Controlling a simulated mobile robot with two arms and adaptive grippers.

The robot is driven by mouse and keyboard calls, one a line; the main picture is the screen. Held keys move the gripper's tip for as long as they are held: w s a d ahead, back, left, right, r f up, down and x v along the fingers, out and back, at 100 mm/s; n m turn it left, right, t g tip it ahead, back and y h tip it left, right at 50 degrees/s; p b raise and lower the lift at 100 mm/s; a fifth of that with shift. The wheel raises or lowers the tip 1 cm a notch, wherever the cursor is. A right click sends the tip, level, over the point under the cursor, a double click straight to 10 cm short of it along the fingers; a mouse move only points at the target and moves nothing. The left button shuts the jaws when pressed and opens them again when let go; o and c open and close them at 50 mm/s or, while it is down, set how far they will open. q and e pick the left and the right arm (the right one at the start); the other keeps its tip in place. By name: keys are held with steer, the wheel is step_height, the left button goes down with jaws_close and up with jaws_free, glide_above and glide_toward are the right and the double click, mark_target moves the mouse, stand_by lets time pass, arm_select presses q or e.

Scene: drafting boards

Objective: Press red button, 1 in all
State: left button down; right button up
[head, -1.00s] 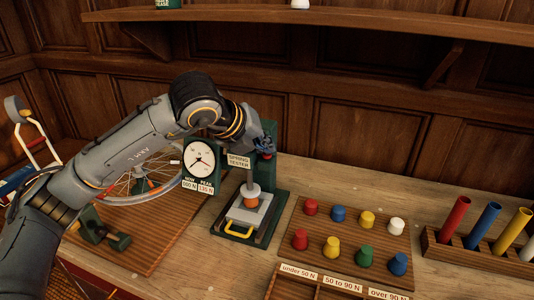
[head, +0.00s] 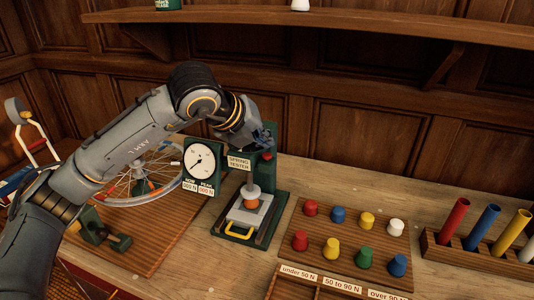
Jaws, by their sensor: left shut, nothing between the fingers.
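The red button (head: 267,156) is on the upper front of the green spring tester (head: 274,190), to the right of the "SPRING TESTER" label. My left gripper (head: 266,143) is shut and empty, just above the button and slightly behind or over it; a small gap seems to show. The tester's white dial (head: 201,162) is at its left, with the needle pointing to the lower left. An orange piece (head: 252,204) sits under the tester's press head (head: 253,191), above the plate with a yellow handle (head: 238,230). My right gripper does not show.
A wooden board (head: 336,247) with several coloured knobs stands right of the tester, with a labelled tray (head: 308,287) in front. A rack (head: 476,256) of coloured tubes is at far right. A spoked wheel (head: 131,190) lies behind my left arm. A shelf (head: 380,27) hangs above.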

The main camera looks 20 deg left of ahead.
mark_target(263, 156)
arm_select(q)
steer(key=shift+r+p, duration=1.25)
steer(key=shift+r, duration=1.25)
steer(key=shift+f, duration=0.1)
